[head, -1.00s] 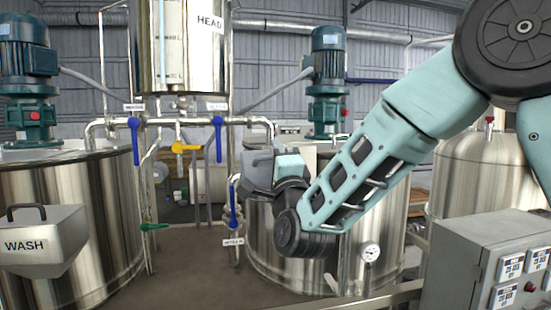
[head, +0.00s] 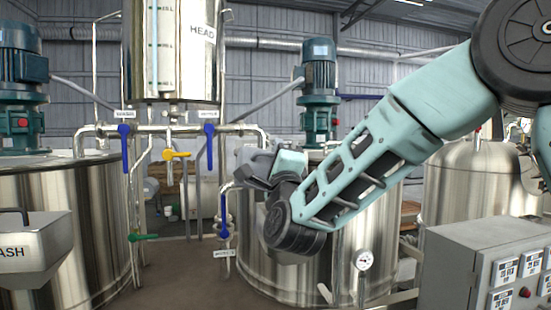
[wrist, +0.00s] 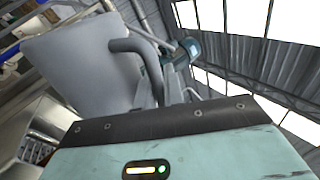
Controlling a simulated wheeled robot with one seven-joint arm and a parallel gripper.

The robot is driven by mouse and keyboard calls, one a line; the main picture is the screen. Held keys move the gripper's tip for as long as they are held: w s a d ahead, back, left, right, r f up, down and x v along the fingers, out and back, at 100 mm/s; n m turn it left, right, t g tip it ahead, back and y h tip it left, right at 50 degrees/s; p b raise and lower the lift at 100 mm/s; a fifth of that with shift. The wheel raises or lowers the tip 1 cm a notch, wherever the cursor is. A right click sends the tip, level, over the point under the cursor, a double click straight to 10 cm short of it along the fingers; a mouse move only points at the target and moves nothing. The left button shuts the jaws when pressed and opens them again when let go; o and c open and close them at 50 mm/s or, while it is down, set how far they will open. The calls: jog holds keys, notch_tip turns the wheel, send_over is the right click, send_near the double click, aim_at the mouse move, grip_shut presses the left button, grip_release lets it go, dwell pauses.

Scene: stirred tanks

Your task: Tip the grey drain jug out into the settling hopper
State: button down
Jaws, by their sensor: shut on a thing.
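The grey jug (wrist: 80,68) fills the upper left of the wrist view, with its dark grey handle (wrist: 150,55) on its right side. My gripper (wrist: 155,98) is shut on the jug at the handle side; its fingertips are mostly hidden by its teal housing. In the head view my gripper (head: 262,168) is raised in front of the middle tank, and the jug is hard to tell apart from it. The jug's contents are not visible. A steel hopper (head: 30,250) marked WASH, partly cut off, is at the left edge. I read no settling label.
A left tank (head: 95,220) and a middle tank (head: 325,240) carry green motors. Pipes with blue valve handles (head: 209,145) run between them, below the HEAD vessel (head: 172,60). A grey control box (head: 455,265) stands front right. Brown floor is clear between the tanks.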

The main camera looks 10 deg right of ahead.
jog(key=shift+d+r+m+h+b, duration=0.2)
jog(key=shift+d+m+h+b, duration=0.35)
jog(key=shift+m, duration=0.45)
jog(key=shift+d+r+m+g+h+b, duration=0.2)
jog(key=shift+d+m+g+h+b, duration=0.1)
jog(key=shift+m+h+b, duration=0.25)
jog(key=shift+d+r+m+g+h+b, duration=0.2)
jog(key=shift+d+m+h+b, duration=0.1)
jog(key=shift+m+b, duration=0.3)
dwell(1.2)
